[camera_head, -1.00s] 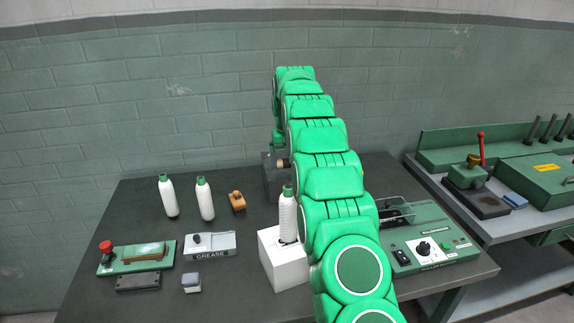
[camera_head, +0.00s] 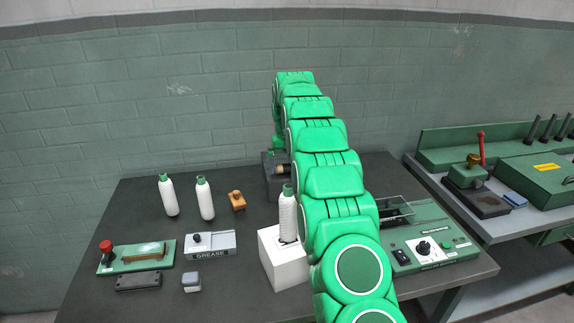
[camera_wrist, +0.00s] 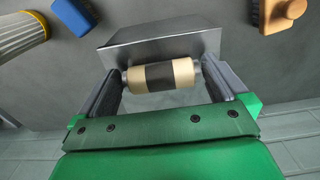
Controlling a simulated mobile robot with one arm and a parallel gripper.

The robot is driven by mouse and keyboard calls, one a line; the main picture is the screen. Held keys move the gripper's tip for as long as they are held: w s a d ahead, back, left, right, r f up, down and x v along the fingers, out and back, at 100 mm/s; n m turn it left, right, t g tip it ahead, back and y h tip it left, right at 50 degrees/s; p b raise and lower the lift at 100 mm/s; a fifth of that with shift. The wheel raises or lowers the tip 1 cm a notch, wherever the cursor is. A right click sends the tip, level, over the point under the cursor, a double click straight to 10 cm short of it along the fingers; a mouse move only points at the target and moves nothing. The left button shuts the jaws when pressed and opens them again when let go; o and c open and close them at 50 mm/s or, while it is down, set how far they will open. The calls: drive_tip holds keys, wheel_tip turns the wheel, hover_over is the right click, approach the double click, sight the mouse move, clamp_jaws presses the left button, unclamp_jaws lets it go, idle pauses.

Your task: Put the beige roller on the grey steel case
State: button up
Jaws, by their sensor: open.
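The beige roller (camera_wrist: 183,74), with a dark band round its middle and metal ends, lies between the two fingers of my gripper (camera_wrist: 165,68) in the wrist view. The fingers are open, one near each end of the roller. A grey steel case (camera_wrist: 150,45) is directly beside the roller in that view; whether the roller rests on it I cannot tell. In the head view, the grey case (camera_head: 271,184) stands towards the back of the bench, partly hidden by my arm. A small part of the roller (camera_head: 281,169) shows there. My gripper is mostly hidden in that view.
White bottles (camera_head: 168,196), an orange-brown block (camera_head: 237,201) and a grease box (camera_head: 211,246) are further left. A green control unit (camera_head: 430,243) is at the right.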

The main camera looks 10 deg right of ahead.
sight(287, 165)
drive_tip(key=shift+r, duration=3.85)
